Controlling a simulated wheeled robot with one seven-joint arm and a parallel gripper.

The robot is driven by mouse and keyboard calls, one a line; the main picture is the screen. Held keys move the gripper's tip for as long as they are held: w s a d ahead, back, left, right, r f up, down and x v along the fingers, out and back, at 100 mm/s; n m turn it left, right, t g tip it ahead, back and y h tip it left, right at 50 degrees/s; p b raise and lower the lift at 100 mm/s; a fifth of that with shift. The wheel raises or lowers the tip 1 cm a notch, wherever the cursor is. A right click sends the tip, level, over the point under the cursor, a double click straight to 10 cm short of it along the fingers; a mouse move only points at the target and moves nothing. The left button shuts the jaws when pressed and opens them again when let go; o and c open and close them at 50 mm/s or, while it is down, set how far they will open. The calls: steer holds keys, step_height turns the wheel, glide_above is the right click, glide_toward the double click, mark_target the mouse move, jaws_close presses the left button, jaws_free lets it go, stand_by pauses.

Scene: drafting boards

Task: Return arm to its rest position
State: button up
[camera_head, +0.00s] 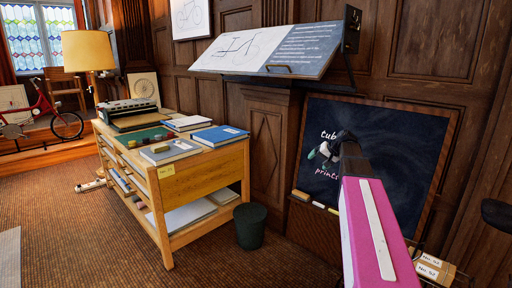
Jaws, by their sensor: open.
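My arm, with a magenta and white link, reaches up from the lower right of the head view. My gripper (319,154) is at its far end, small and dark, in front of the chalkboard (390,140). Its fingers point to the left and look open, with nothing seen between them. The arm hides part of the chalkboard and its writing. I cannot tell how far the gripper is from the board.
A wooden desk (206,172) with books and a typewriter (130,110) stands left. A dark bin (250,226) sits beside it. A tilted drafting board (262,52) is above the chalkboard. Labelled boxes (432,268) lie lower right. Carpet in front is clear.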

steer(key=s+a+f+n+g+h, duration=0.1)
steer(key=s+a+f+g+h, duration=0.2)
steer(key=s+f, duration=1)
steer(key=s+a+f+n+g+h, duration=0.1)
steer(key=s+a+f, duration=0.6)
steer(key=s+f, duration=0.7)
steer(key=shift+s+a+f+g+h, duration=0.25)
steer(key=shift+s+g+h, duration=0.3)
steer(key=shift+g+h, duration=0.45)
